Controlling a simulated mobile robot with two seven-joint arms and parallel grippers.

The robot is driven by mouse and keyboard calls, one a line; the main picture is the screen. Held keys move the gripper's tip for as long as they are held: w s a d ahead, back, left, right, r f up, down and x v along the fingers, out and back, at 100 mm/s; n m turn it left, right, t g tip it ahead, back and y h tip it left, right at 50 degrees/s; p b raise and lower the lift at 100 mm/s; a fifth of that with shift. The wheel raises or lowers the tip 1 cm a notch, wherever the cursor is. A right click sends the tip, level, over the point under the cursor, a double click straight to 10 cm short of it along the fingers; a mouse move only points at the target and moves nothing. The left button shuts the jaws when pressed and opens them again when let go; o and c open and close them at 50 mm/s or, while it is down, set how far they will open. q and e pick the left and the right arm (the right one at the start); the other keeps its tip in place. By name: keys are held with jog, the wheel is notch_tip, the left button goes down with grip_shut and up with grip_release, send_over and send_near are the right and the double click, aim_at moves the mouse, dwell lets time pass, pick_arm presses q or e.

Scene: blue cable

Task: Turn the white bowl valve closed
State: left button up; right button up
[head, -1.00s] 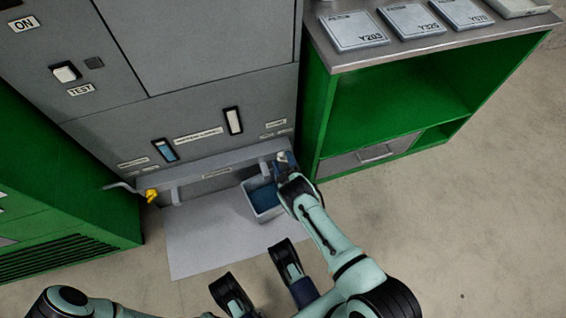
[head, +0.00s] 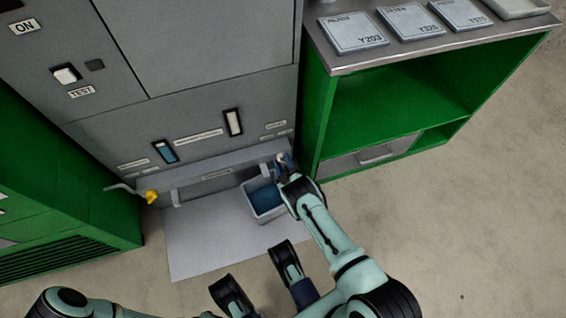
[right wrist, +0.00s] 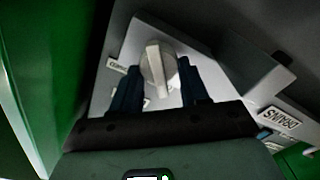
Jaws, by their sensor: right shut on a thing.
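The white valve knob (right wrist: 158,68) sits on a light grey plate in the right wrist view, its raised grip ridge running nearly upright in the picture. In the head view the knob (head: 282,157) is small, at the right end of the grey ledge low on the cabinet. My right gripper (right wrist: 158,88) is shut on the knob, with one dark blue finger on each side. It also shows in the head view (head: 283,165). My left gripper (head: 254,268) is open and empty near the bottom of the head view.
A grey bin with blue contents (head: 265,203) stands on a pale mat (head: 205,245) just left of my right wrist. Green shelving (head: 400,90) stands close on the right. A DRAINS label (right wrist: 281,117) lies beside the knob.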

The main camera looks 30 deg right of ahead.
jog(key=m+p, duration=0.1)
jog(key=m, duration=0.3)
jog(key=shift+d, duration=0.15)
jog(key=m, duration=0.3)
jog(key=shift+r, duration=0.1)
jog(key=m, duration=0.2)
jog(key=shift+s+d+m, duration=0.1)
jog(key=shift+d+m, duration=0.05)
jog(key=shift+m, duration=0.25)
jog(key=m, duration=0.2)
jog(key=shift+m, duration=0.3)
pick_arm(q)
jog(key=shift+w+d+r+t, duration=0.1)
jog(key=shift+w+r+t, duration=0.25)
jog(key=shift+w, duration=0.5)
pick_arm(e)
jog(key=shift+d+m, duration=0.1)
jog(key=shift+m, duration=1.9)
jog(key=shift+f, duration=0.2)
jog(key=o, duration=1)
